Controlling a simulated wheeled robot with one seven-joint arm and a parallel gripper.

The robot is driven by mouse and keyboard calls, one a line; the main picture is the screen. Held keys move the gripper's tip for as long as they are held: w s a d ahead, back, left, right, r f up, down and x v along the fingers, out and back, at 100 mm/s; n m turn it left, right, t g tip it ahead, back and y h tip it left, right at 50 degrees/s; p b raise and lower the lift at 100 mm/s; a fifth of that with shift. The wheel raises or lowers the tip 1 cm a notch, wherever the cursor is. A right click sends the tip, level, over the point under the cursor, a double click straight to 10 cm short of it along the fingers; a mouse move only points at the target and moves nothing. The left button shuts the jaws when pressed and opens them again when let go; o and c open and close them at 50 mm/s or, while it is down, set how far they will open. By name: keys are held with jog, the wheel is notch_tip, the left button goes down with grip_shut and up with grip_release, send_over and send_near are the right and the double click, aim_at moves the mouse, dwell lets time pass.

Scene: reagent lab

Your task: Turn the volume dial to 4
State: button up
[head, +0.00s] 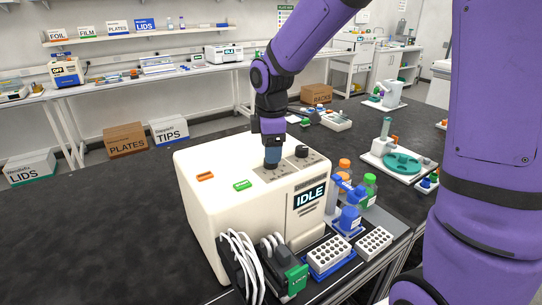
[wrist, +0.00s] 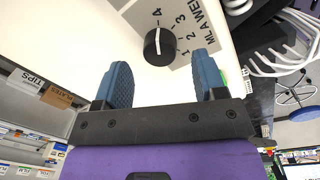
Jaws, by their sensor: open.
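In the wrist view a round black dial (wrist: 160,46) with a white pointer line sits on a grey plate marked 1 to 4 and "ML A WE…". The line points up in the picture, about toward the 4. My gripper (wrist: 162,72) is open, its two blue fingers apart; the dial shows just past the fingertips, between them in the picture, with nothing held. In the head view my gripper (head: 272,157) is over the top of the cream dispenser (head: 210,215), at its left grey plate. A black knob (head: 302,151) shows on the right plate; the fingers hide the left plate's middle.
The dispenser's screen (head: 310,196) reads IDLE. Orange (head: 205,176) and green (head: 243,185) buttons are on its top. Bottles (head: 368,190), white tube racks (head: 374,243) and cables (head: 240,258) crowd its right and front. The dark bench (head: 110,225) at left is clear.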

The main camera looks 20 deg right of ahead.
notch_tip(320, 180, up, 8)
jog(key=shift+s, duration=0.2)
jog(key=shift+f, duration=0.1)
jog(key=shift+s, duration=0.1)
dwell(0.3)
jog(key=s+d+r+m+t, duration=0.2)
jog(key=s+m, duration=0.5)
jog(key=s, duration=0.5)
jog(key=s+d+r+m+t, duration=0.2)
jog(key=s+d+r+m, duration=0.2)
jog(key=s+m, duration=0.4)
jog(key=s+d, duration=0.1)
jog(key=s, duration=0.3)
jog(key=shift+t, duration=0.4)
